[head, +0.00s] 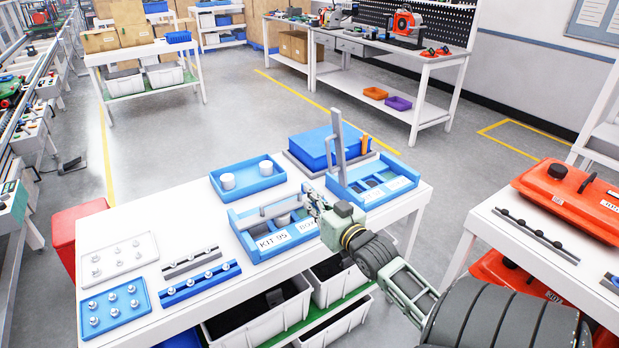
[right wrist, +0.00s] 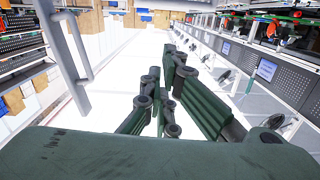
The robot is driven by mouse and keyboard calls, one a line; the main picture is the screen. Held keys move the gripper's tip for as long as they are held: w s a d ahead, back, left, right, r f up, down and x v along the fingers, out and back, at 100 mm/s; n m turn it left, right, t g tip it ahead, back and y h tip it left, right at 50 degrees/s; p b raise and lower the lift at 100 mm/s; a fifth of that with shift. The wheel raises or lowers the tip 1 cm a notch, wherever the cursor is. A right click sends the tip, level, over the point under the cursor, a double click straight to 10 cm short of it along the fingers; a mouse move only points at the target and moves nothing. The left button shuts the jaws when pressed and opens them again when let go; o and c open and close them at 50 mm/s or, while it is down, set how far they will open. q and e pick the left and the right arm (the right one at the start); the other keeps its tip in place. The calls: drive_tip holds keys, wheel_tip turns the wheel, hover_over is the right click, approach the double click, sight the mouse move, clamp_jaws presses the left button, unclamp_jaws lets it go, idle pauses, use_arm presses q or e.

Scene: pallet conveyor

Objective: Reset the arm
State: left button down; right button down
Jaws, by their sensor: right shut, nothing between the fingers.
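My right arm comes in from the lower right in the head view. Its gripper (head: 313,198) is above the blue kit box (head: 262,258) marked "KIT 95", near the box's right end. The right wrist view shows the green fingers of this gripper (right wrist: 168,92) close together with nothing held. Whether the fingers touch the box or its handle cannot be told. A second blue box with an upright grey handle (head: 339,140) stands behind and to the right of the gripper. My left gripper is not in view.
The white table (head: 190,218) also bears a blue tray with two white cups (head: 248,178), a blue case (head: 328,148) and racks with metal knobs (head: 113,312). An orange case (head: 570,197) lies on the right table. Grey floor is open behind the table.

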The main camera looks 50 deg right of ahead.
idle(0.4)
drive_tip(key=s+f+g, duration=0.1)
drive_tip(key=f, duration=0.5)
drive_tip(key=s+a+f+g, duration=0.1)
drive_tip(key=f, duration=0.5)
drive_tip(key=s+f+g, duration=0.1)
drive_tip(key=f, duration=0.5)
drive_tip(key=shift+s+a+f+g, duration=0.1)
drive_tip(key=shift+a+f+g, duration=0.2)
drive_tip(key=shift+g, duration=0.1)
drive_tip(key=s+a+f+n+g+y, duration=0.15)
drive_tip(key=s+a+f, duration=0.3)
drive_tip(key=f, duration=0.55)
drive_tip(key=s+a+f+g, duration=0.3)
drive_tip(key=s+f, duration=0.3)
drive_tip(key=f, duration=0.5)
drive_tip(key=s+a+f+n+g, duration=0.1)
drive_tip(key=s+a+f+g, duration=0.1)
drive_tip(key=s+a+f, duration=0.4)
drive_tip(key=s+a+f+n+g+y, duration=0.1)
drive_tip(key=s+a+f+g, duration=0.2)
drive_tip(key=s, duration=1)
drive_tip(key=s+a+f+n+g+y, duration=0.1)
drive_tip(key=s+a+f+n+g, duration=0.1)
drive_tip(key=s+a+f, duration=0.6)
drive_tip(key=s+f, duration=0.1)
drive_tip(key=s, duration=0.1)
drive_tip(key=shift+s+a+f+g, duration=0.15)
drive_tip(key=shift+s+a+g, duration=0.2)
drive_tip(key=shift+a, duration=0.05)
